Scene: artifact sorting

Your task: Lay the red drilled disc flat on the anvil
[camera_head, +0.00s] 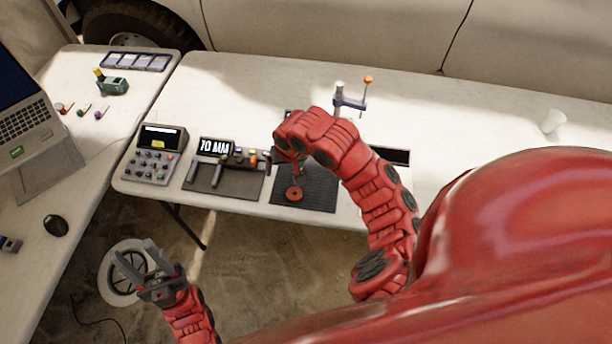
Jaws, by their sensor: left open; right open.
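The red drilled disc (294,195) lies on a dark mat at the front of the long white table, with a dark hole at its middle. My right gripper (296,172) is just above and behind the disc in the picture. Its fingers are small and partly hidden by my red wrist. I cannot tell the exact gap to the disc. My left gripper (138,259) is open and empty, over the floor in front of the table. I cannot make out the anvil for certain; my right arm covers part of the area behind the mat.
A gauge with a "10 MM" display (215,147) stands left of the dark mat (318,195), beside a button console (155,153). A post stand with an orange knob (350,102) rises behind my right wrist. A white cup (553,121) stands far right.

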